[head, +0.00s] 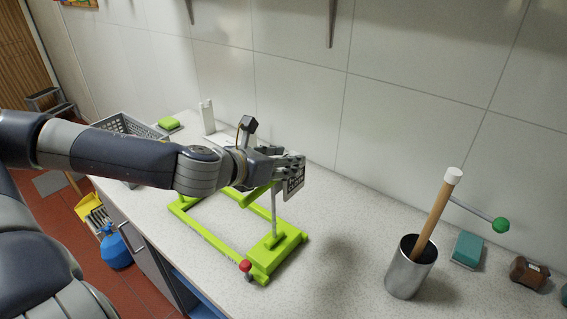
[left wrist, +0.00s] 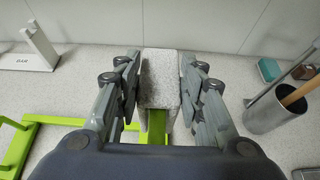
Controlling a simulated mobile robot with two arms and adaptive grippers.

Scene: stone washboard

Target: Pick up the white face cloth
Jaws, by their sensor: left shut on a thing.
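The white face cloth (left wrist: 160,72) shows in the left wrist view as a pale speckled piece between my left gripper's fingers. A green bar (left wrist: 156,127) of the rack shows just below it. My left gripper (left wrist: 160,88) is shut on the cloth. In the head view my left gripper (head: 290,176) is over the right end of the green rack (head: 205,236), by its upright post. The cloth is mostly hidden behind the fingers there, and I cannot tell whether it is clear of the bar. My right gripper is not in view.
A metal cup (head: 411,274) holding a wooden stick stands to the right. A teal sponge (head: 467,249) and brown brush (head: 528,272) lie beyond it. The tiled wall is close behind.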

